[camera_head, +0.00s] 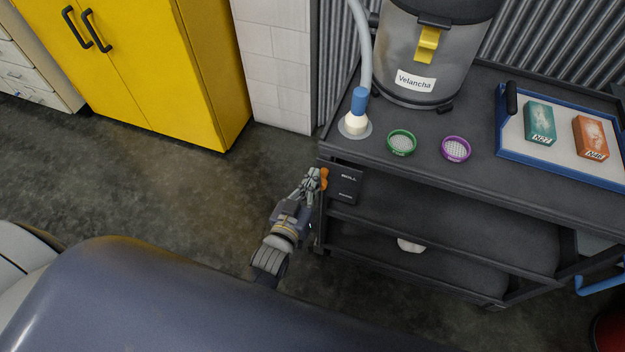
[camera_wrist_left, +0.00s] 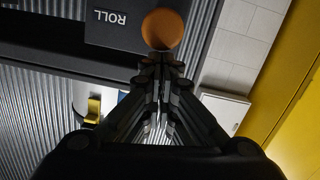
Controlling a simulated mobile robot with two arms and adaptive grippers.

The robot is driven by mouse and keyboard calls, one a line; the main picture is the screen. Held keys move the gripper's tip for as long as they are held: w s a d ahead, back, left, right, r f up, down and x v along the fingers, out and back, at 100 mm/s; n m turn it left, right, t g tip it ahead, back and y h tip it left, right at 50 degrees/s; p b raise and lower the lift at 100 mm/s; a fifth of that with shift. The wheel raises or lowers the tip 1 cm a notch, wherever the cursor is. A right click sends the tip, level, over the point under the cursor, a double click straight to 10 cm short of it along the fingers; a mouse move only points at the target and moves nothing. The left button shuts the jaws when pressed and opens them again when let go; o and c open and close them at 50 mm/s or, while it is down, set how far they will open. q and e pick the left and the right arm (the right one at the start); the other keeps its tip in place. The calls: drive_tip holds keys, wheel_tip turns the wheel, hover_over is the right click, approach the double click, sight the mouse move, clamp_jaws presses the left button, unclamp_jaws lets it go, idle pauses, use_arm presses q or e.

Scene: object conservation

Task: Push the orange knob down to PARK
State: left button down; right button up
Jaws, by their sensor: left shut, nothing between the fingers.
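The orange knob (camera_head: 324,177) sits at the left side of a dark plate (camera_head: 345,186) on the cart's near left corner. The plate reads ROLL at its upper part; smaller lettering lower down is too small to read. My left gripper (camera_head: 316,174) is shut and empty, with its fingertips right at the knob. In the left wrist view the knob (camera_wrist_left: 162,29) is a round orange disc just beyond the closed fingertips (camera_wrist_left: 161,58). I cannot tell whether they touch it. My right gripper is not in view.
The dark cart (camera_head: 440,185) carries a grey vacuum canister (camera_head: 405,60), a hose nozzle (camera_head: 356,120), a green sieve (camera_head: 401,143), a purple sieve (camera_head: 456,149) and a blue-rimmed tray (camera_head: 520,158) with two boxes. A yellow cabinet (camera_head: 160,70) stands at the back left. The floor left of the cart is clear.

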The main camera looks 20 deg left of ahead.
use_arm(q)
wheel_tip(320, 180, down, 10)
drive_tip(key=b, duration=0.6)
drive_tip(key=shift+f, duration=0.15)
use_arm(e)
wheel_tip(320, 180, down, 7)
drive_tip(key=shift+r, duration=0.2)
